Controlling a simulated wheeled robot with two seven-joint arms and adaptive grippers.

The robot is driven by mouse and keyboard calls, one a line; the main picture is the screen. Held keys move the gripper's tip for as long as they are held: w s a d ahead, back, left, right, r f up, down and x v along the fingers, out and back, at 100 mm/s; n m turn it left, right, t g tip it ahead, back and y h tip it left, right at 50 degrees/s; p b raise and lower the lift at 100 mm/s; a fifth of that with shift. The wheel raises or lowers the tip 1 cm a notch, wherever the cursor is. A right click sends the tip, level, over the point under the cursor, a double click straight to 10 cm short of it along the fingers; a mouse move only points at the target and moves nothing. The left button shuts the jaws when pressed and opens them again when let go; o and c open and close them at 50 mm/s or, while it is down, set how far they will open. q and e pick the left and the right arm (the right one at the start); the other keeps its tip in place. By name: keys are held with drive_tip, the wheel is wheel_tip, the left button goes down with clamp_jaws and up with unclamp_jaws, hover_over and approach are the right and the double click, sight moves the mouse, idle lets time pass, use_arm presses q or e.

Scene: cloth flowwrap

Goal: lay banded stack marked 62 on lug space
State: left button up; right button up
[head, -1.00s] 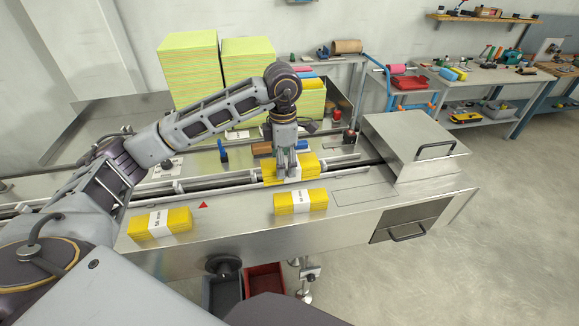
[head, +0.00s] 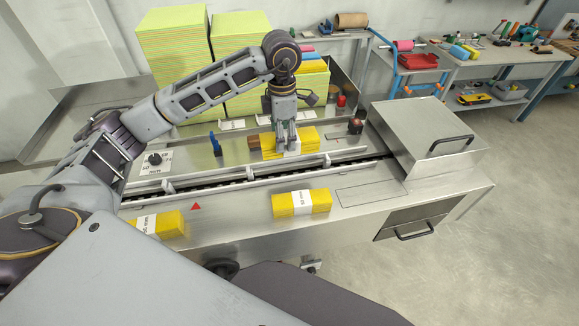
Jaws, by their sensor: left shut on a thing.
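My left gripper (head: 288,148) is shut on a yellow stack with a white band (head: 308,137). The stack is at the far side of the lug chain lane (head: 235,182), near the back rail; I cannot tell whether it touches the deck. Its mark is hidden by the fingers. A second yellow banded stack (head: 284,206) lies on the front ledge, its band print too small to read. A third (head: 172,222) lies further left on the ledge, partly covered by my arm. The lane's lug spaces in front of the held stack look empty. My right gripper is out of view.
A steel box with a black handle (head: 425,133) covers the lane's right end. Behind the lane are a blue upright piece (head: 215,144), a brown block (head: 253,142) and a dark knob (head: 355,127). Tall yellow-green stacks (head: 174,62) stand at the back. A red triangle (head: 196,207) marks the ledge.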

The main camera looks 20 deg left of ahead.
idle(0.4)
use_arm(q)
drive_tip(key=shift+f, duration=0.35)
wheel_tip(320, 180, down, 4)
drive_tip(key=shift+f+p, duration=0.1)
drive_tip(key=shift+p, duration=0.4)
drive_tip(key=shift+f, duration=0.65)
